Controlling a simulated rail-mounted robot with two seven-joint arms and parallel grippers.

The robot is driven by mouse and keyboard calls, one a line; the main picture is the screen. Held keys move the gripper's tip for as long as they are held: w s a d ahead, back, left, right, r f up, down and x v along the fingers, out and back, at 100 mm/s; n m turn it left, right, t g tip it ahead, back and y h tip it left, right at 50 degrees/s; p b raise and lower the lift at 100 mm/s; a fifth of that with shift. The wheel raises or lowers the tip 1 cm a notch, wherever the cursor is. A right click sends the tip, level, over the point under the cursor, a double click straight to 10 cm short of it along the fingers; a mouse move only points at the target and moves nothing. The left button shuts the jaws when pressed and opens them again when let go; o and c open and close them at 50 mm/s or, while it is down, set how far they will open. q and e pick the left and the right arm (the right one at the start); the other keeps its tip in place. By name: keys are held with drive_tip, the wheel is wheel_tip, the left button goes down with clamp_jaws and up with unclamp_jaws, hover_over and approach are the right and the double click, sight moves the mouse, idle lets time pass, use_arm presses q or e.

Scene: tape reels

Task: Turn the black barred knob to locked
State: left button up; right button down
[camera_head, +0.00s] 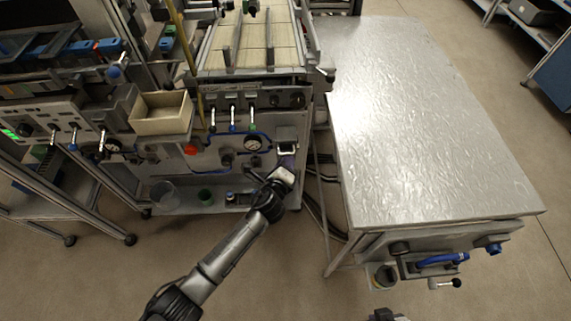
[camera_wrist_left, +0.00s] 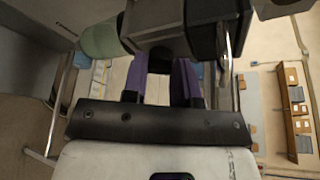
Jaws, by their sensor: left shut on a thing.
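My left gripper (camera_head: 286,160) reaches up to the right end of the machine's front panel, just below a light grey box (camera_head: 287,134). In the left wrist view, its two purple fingers (camera_wrist_left: 172,80) are close together, with their tips at a dark blocky part that I take to be the black barred knob (camera_wrist_left: 172,45). The gripper is shut on it. The tips and the bar are largely hidden, so I cannot read the knob's angle or any locked mark.
The front panel also carries a gauge (camera_head: 253,143), a red button (camera_head: 191,149) and several small levers. A beige bin (camera_head: 162,113) sits to the left. A shiny metal table (camera_head: 425,120) stands close on the right, with cables in the gap. The floor in front is clear.

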use_arm(q)
drive_tip(key=shift+f+n+t+h+b, duration=0.15)
drive_tip(key=shift+n+t+h+b, duration=0.35)
drive_tip(key=shift+n+b, duration=0.85)
drive_tip(key=shift+f+n+t+h+b, duration=0.1)
drive_tip(key=shift+n+t+h+b, duration=0.35)
drive_tip(key=shift+n+b, duration=0.9)
drive_tip(key=shift+a, duration=0.1)
drive_tip(key=o, duration=0.9)
